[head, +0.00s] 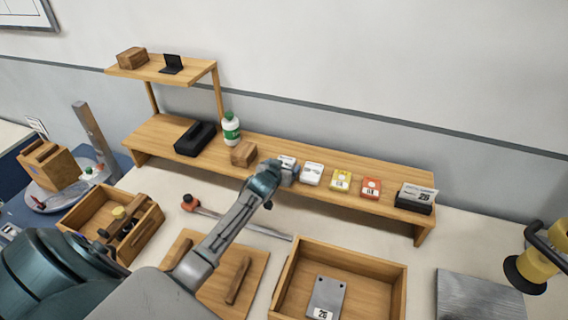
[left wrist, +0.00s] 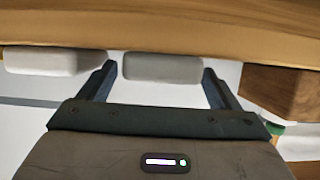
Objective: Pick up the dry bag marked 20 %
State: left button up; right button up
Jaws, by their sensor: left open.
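Several small bags stand in a row on the long wooden shelf: a white one (head: 287,162) at the left end, a second white one (head: 312,172), a yellow one (head: 341,179) and a red one (head: 371,187). Their marks are too small to read, so I cannot tell which says 20 %. My left gripper (head: 281,174) is at the left-end white bag and hides part of it. In the left wrist view my open fingers point at this white bag (left wrist: 162,68), one towards each side. The second white bag (left wrist: 47,60) is left of them. My right gripper is not in view.
A wooden block (head: 244,153) stands close beside the left-end bag, and a green-labelled bottle (head: 231,128) behind it. A black case (head: 195,138) lies farther left. The shelf (head: 400,213) also holds a dark card holder (head: 415,199).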

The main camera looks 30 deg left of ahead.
pick_arm(q)
jog(key=shift+w+f, duration=0.1)
jog(key=shift+w, duration=0.1)
jog(key=shift+s, duration=0.1)
jog(key=c, duration=0.9)
jog(key=shift+c, duration=0.9)
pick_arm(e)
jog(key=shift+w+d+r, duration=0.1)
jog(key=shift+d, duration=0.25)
